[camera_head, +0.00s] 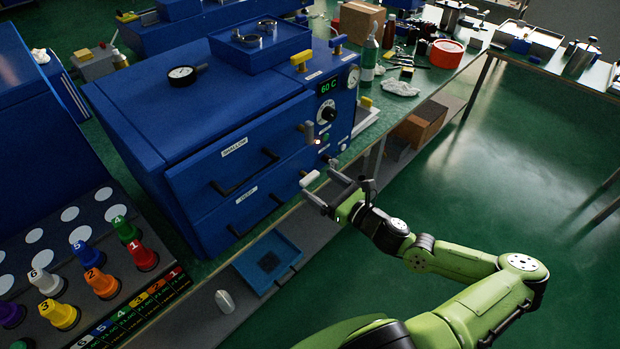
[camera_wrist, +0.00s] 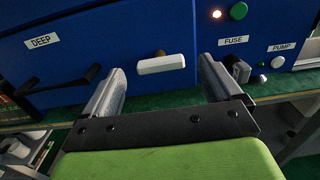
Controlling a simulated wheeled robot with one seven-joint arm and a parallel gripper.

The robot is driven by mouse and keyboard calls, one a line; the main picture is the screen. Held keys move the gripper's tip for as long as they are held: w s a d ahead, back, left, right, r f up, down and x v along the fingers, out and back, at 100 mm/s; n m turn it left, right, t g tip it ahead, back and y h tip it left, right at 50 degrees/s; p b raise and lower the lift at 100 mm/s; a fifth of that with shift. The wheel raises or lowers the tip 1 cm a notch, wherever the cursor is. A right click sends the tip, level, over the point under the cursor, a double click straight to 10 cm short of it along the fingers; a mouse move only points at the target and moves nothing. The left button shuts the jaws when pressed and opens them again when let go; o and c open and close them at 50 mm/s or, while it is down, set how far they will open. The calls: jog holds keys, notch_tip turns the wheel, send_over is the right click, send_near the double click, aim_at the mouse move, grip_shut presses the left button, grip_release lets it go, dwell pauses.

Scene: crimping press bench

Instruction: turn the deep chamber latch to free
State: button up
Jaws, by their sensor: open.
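The deep chamber latch is a white bar handle (camera_wrist: 161,64) on the blue front, right of the DEEP label (camera_wrist: 40,41). It lies nearly level, slightly tilted, with a brown pivot partly seen behind it. In the head view the latch (camera_head: 310,179) shows just beyond my gripper (camera_head: 322,187). My gripper is open, and its two fingers stand either side of the latch in the wrist view. I see no contact. The deep drawer (camera_head: 240,206) looks shut, with a black handle (camera_wrist: 65,84) left of the latch.
The shallow drawer (camera_head: 233,160) is above, with its own latch (camera_head: 308,132). A blue tray (camera_head: 268,263) lies below the front.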

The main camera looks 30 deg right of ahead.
aim_at(312, 179)
jog(key=x, duration=0.4)
jog(key=shift+w+a, duration=0.1)
jog(key=shift+w, duration=0.25)
jog(key=c, duration=1)
jog(key=shift+o, duration=0.2)
